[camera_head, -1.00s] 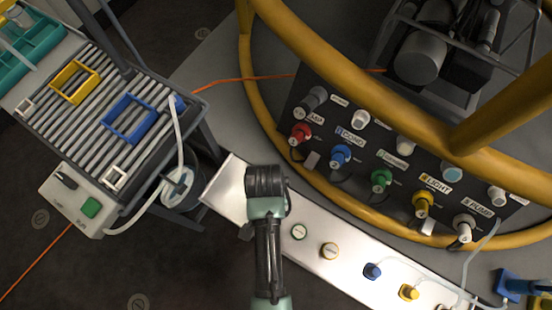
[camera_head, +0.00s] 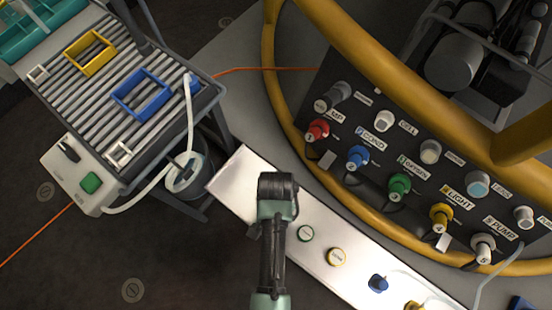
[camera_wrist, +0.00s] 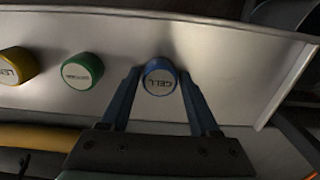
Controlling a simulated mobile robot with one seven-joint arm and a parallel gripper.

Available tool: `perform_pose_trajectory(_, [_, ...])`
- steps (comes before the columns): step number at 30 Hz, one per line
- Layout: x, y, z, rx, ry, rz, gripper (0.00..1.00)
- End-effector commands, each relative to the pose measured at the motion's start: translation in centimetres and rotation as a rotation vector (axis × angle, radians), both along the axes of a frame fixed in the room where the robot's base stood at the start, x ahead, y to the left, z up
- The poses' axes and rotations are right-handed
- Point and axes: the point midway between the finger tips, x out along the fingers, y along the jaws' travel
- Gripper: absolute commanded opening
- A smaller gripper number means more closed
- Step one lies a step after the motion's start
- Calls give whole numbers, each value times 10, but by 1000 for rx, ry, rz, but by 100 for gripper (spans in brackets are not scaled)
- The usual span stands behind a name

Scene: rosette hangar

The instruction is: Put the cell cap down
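The blue cell cap (camera_wrist: 159,80), lettered "CELL", sits between the fingertips of my gripper (camera_wrist: 160,76) in the wrist view. The fingers lie against its two sides. Behind it is the pale metal shelf (camera_wrist: 215,45); I cannot tell whether the cap touches it. Beside it are a green cap (camera_wrist: 82,71) and a yellow cap (camera_wrist: 18,66). In the head view my gripper (camera_head: 277,185) is over the shelf (camera_head: 236,182) near its left end and hides the cell cap.
A dark panel with coloured, labelled plugs (camera_head: 398,186) stands behind a yellow tube rail (camera_head: 285,105). At left is a slatted rack (camera_head: 106,106) with blue (camera_head: 141,95) and yellow frames (camera_head: 90,52).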

Motion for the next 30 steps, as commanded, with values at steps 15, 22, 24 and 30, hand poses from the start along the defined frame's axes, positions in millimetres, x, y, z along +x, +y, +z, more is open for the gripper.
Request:
perform_pose_trajectory(15, [0,0,17,0,-1,0,78])
perform_pose_trajectory(22, [1,0,67,0,-4,0,78])
perform_pose_trajectory(24, [1,0,81,0,-3,0,78])
perform_pose_trajectory(30, [1,0,112,0,-1,1,78])
